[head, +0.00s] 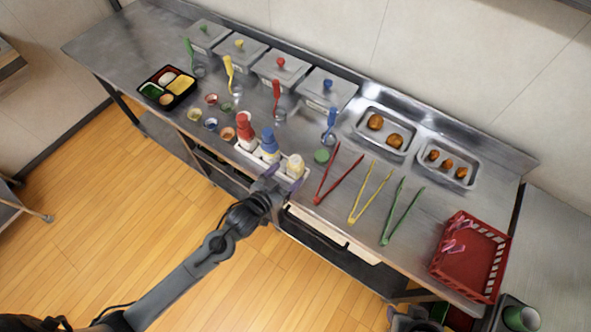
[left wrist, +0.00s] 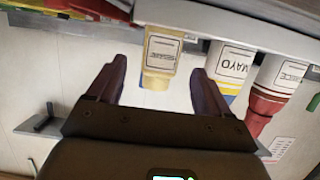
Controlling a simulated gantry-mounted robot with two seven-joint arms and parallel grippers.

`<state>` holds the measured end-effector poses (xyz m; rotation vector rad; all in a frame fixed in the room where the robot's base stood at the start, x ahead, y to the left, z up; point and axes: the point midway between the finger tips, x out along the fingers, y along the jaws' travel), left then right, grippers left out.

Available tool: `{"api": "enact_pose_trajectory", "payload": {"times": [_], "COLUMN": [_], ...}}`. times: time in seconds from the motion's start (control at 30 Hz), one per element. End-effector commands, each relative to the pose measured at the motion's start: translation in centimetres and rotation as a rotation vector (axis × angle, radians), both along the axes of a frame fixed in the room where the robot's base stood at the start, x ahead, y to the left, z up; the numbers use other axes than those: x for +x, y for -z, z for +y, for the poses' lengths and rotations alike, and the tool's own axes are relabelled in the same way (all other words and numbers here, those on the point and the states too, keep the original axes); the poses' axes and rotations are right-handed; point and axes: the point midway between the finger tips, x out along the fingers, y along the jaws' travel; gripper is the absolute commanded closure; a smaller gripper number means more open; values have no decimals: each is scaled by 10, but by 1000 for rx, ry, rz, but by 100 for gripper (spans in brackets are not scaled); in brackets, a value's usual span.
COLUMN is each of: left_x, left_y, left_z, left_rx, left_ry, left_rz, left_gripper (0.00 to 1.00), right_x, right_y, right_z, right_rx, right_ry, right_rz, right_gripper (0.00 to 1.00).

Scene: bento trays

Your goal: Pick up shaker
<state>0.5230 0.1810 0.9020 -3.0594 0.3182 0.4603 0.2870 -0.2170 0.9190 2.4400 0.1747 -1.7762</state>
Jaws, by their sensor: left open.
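The shaker (head: 295,167) is a small pale-yellow container with a label. It stands at the right end of a white caddy (head: 254,157) on the steel counter. My left gripper (head: 269,180) is at the counter's front edge, just in front of the caddy. In the left wrist view, which looks upside down, the shaker (left wrist: 162,58) appears between the two open fingers of my left gripper (left wrist: 158,80). No finger visibly touches it, and the gripper is empty. I see no right gripper.
A red bottle (head: 244,132) and a blue-topped mayo bottle (head: 269,147) stand beside the shaker in the caddy. Red tongs (head: 333,177) and a green disc (head: 321,156) lie to its right. A red basket (head: 465,271) stands at the far right.

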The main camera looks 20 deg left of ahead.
Motion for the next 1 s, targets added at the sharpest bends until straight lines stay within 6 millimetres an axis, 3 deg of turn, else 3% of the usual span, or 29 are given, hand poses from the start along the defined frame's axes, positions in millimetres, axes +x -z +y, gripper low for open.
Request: {"api": "enact_pose_trajectory", "payload": {"times": [0.1,0.37,0.7,1.0], "left_x": [14,27,64,70], "left_y": [5,9,22,24], "left_z": [-3,-6,-13,-15], "left_rx": [-1,0,0,-1], "left_ry": [1,1,0,1], "left_rz": [0,0,0,1], "left_gripper": [20,20,20,20], "right_x": [0,0,0,1], "right_y": [2,4,10,10], "right_z": [0,-2,-3,-2], "right_rx": [-1,-9,-12,-7], "right_ry": [0,-5,-7,-3], "right_rz": [0,0,-1,-1], "right_gripper": [57,57,57,57]}}
